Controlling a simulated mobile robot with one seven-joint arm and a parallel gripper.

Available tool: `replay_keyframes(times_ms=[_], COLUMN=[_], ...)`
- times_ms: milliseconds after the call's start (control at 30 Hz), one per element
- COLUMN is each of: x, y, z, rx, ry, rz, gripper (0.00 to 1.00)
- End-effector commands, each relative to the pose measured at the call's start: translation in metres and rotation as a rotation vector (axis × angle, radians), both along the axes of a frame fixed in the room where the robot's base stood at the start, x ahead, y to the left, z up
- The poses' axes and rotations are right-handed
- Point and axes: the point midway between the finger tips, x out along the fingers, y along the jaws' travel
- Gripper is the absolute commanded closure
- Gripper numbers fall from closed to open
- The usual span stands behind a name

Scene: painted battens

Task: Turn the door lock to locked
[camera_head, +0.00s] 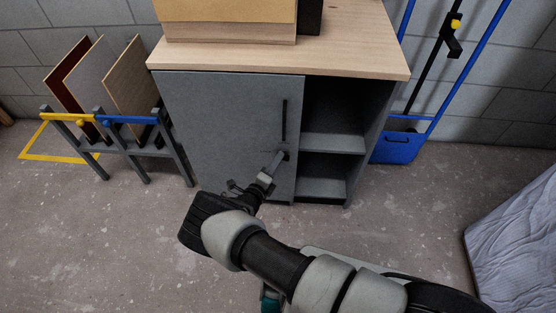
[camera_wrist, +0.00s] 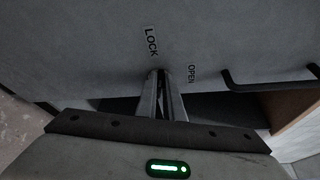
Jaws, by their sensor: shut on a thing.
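The grey cabinet door (camera_head: 220,115) is closed over the left part of the cabinet. My gripper (camera_head: 279,158) reaches to the door's lower right area, below the black bar handle (camera_head: 284,118). In the wrist view my gripper (camera_wrist: 163,76) has its fingers close together against the door, shut on the lock knob. The fingers hide the knob, so its angle cannot be told. The word LOCK (camera_wrist: 152,42) stands just beyond the fingertips, and the word OPEN (camera_wrist: 191,74) is to their right. The handle (camera_wrist: 268,87) shows at right.
The cabinet's right side has open shelves (camera_head: 332,143). A rack with upright panels (camera_head: 130,85) stands at left. The floor before the cabinet's left is clear.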

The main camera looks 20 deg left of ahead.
Motion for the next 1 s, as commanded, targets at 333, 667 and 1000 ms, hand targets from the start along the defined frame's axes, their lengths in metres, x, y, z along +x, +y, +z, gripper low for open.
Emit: replay_keyframes(times_ms=[333, 667, 1000], x=[0.0015, 0.0020, 0.0021], y=[0.0013, 0.0022, 0.0024], z=[-0.0045, -0.0051, -0.0048], rx=[-0.219, -0.302, -0.312], ry=[-0.054, -0.075, -0.077], rz=[0.003, 0.004, 0.004], gripper=[1.00, 1.00, 1.00])
